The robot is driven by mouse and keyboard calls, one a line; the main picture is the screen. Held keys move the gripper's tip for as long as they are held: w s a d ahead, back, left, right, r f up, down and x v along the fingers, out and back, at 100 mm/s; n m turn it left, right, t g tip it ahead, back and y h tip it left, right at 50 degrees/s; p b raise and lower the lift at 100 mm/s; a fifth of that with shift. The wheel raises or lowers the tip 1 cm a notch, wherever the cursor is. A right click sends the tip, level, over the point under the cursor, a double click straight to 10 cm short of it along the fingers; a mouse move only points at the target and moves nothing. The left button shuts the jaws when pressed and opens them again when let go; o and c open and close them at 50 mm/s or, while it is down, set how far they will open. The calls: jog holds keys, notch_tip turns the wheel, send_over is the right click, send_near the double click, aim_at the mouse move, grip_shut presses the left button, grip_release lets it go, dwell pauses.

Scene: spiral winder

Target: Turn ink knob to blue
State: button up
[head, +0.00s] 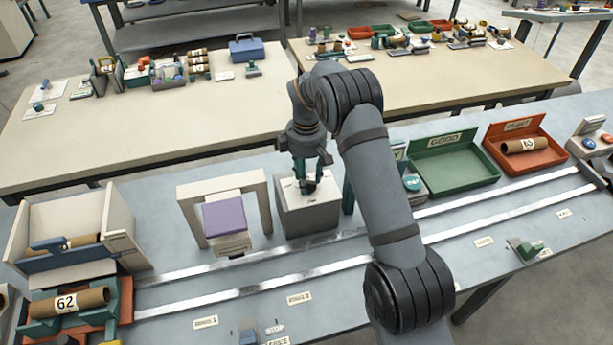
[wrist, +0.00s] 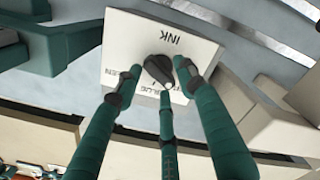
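The ink knob (wrist: 158,70) is a dark round knob on the white top of a grey box (head: 308,218), marked INK. Its pointed end with a pale tip faces the lower right in the wrist view, near a partly covered label that seems to read BLUE. Other labels lie to the left and right, partly hidden by my fingers. My gripper (wrist: 160,82) points down over the box, its green fingers spread around the knob. A gap shows between the left finger and the knob; I cannot tell whether the right finger touches it.
A stand with a purple block (head: 225,215) is left of the box. Two metal rails (head: 270,258) run in front. A green GOOD tray (head: 455,170) and a red tray (head: 525,150) are to the right.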

jog(key=shift+c, duration=1.3)
jog(key=shift+d, duration=0.1)
jog(key=c, duration=0.7)
grip_shut()
